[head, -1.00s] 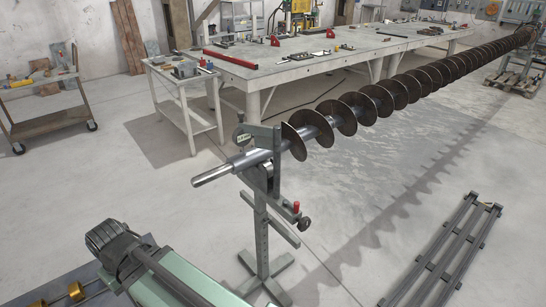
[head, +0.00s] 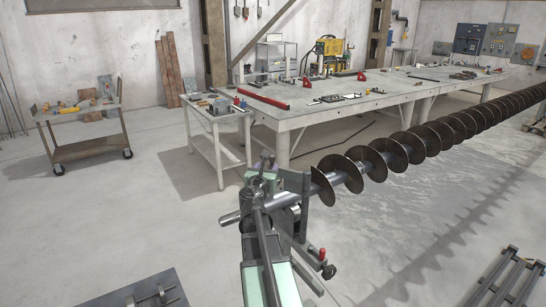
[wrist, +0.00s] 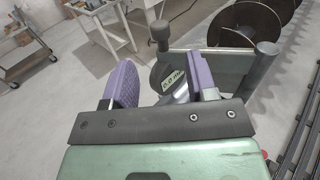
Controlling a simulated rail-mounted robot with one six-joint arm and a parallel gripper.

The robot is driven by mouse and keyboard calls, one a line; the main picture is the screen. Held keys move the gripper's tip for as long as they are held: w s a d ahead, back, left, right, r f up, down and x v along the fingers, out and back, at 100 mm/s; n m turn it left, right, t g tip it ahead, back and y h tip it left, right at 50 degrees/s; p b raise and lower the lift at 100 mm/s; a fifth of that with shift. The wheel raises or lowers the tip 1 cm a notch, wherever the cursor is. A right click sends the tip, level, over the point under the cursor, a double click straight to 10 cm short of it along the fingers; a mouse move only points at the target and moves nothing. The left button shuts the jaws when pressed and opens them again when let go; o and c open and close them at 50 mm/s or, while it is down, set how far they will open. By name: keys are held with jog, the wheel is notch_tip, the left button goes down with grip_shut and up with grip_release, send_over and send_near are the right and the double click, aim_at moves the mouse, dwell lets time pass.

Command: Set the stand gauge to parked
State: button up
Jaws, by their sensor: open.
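The stand gauge (wrist: 172,80) shows in the wrist view as a dark rounded body with a pale label that seems to read 0.0, a dark round knob (wrist: 158,30) rising beyond it. My gripper (wrist: 166,68) is open, with its two purple pads apart. The gauge body appears between the pads, nearer the right one; I cannot tell whether they touch. In the head view my gripper (head: 262,172) is at the top of the stand (head: 307,188) and hides most of the gauge. The auger (head: 350,170) rests at the stand, its bare shaft end sticking out left.
A red-knobbed clamp (head: 323,255) is low on the stand's right. A small side table (head: 215,115) and a long workbench (head: 300,115) stand behind. A grey rack (head: 507,280) lies at the lower right.

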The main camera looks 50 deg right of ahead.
aim_at(273, 156)
jog(key=x, duration=1)
jog(key=shift+w+d, duration=0.2)
jog(key=shift+d, duration=0.15)
jog(key=shift+a, duration=0.1)
grip_shut()
